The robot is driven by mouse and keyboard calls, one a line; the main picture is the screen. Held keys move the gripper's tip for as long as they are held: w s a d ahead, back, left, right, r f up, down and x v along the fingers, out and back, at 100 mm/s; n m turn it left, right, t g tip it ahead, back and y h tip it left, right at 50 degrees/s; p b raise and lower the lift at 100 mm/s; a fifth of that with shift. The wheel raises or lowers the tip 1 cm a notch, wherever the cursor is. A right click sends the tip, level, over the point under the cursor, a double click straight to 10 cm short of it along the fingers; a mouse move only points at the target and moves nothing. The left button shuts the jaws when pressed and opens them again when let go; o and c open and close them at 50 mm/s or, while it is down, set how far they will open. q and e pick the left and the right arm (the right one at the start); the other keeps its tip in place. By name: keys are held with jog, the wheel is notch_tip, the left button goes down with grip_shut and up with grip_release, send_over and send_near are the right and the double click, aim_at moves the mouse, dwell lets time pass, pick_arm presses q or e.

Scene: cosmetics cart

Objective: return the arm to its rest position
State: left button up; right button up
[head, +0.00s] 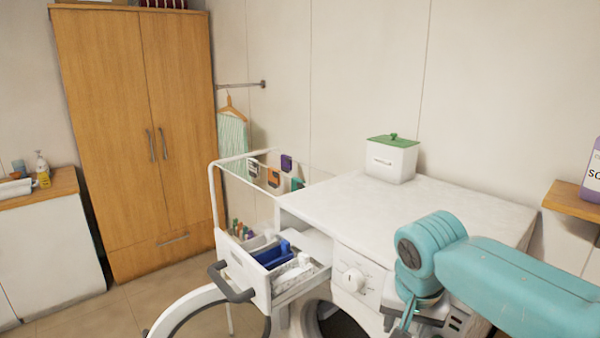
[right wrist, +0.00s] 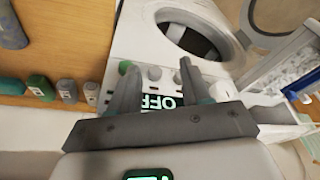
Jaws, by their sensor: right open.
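My teal right arm (head: 515,285) comes in from the right in the head view and bends down in front of the washing machine (head: 460,205). My right gripper (head: 405,320) is at the bottom edge there, in front of the machine's control panel, partly cut off. In the right wrist view its two dark fingers (right wrist: 157,85) stand apart with nothing between them. A lit display reading OFF (right wrist: 160,102) shows beyond them. I cannot tell whether the fingers touch the panel. My left gripper is not in view.
The detergent drawer (head: 262,280) is pulled out, and the round door (head: 190,312) stands open. A white box with green lid (head: 392,162) stands on the machine top. A wooden shelf (head: 572,199) with a purple bottle (head: 592,175) is at right. Floor shows near the wardrobe (head: 140,130).

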jog(key=s+a+f+n+g+y+b, duration=0.1)
jog(key=a+f+y, duration=0.15)
jog(key=f, duration=1.15)
jog(key=s+a+f+n+g+y+b, duration=0.1)
jog(key=s+a+f+n, duration=0.15)
jog(key=f, duration=1.05)
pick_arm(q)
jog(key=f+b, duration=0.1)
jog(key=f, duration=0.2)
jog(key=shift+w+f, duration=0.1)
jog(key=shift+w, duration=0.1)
pick_arm(e)
jog(key=s+f+m+y, duration=0.1)
jog(key=s+f, duration=1.6)
jog(key=shift+s+a+f, duration=0.25)
jog(key=shift+s+a, duration=0.1)
jog(key=shift+a, duration=0.1)
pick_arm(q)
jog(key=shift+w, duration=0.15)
pick_arm(e)
jog(key=shift+w, duration=0.15)
